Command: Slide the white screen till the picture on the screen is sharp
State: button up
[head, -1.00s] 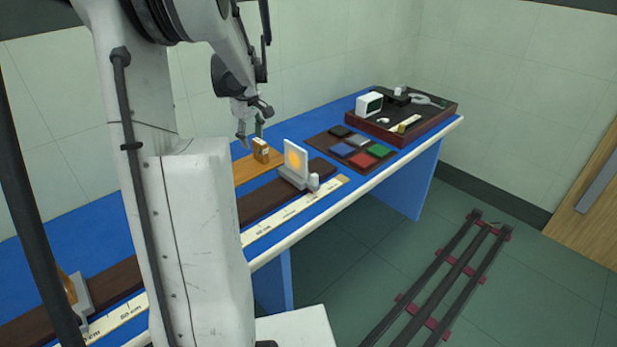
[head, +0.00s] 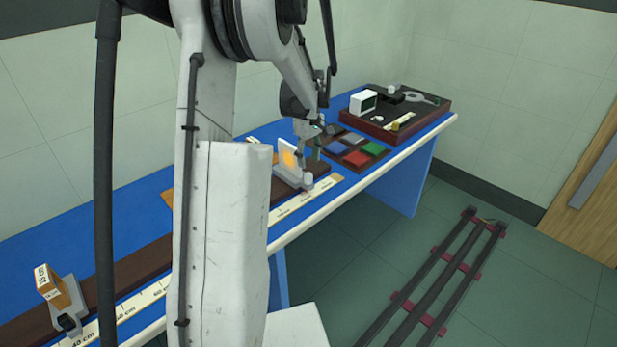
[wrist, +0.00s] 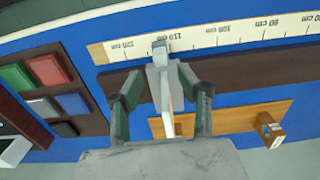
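The white screen (head: 287,158) stands upright on its grey carriage (head: 291,181) on the dark rail, near the right part of the scale. A blurry orange patch shows on its face; no detail is readable at this size. In the wrist view the screen (wrist: 168,104) is seen nearly edge-on from above, with the carriage's knob toward the scale. My gripper (head: 309,150) is low at the screen's right side in the head view. In the wrist view my gripper (wrist: 168,92) is open, one finger on each side of the screen, with visible gaps. Contact is not visible.
The cm scale (head: 305,198) runs along the rail's front. A holder marked 15 cm (head: 60,291) stands on the rail at left. A wooden board with a small block (wrist: 268,130) lies behind the rail. Colored tiles (head: 355,158) and a dark tray (head: 440,108) lie to the right.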

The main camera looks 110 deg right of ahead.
aim_at(309, 174)
notch_tip(309, 174, down, 8)
jog(key=shift+r, duration=0.25)
grip_shut()
dwell(0.3)
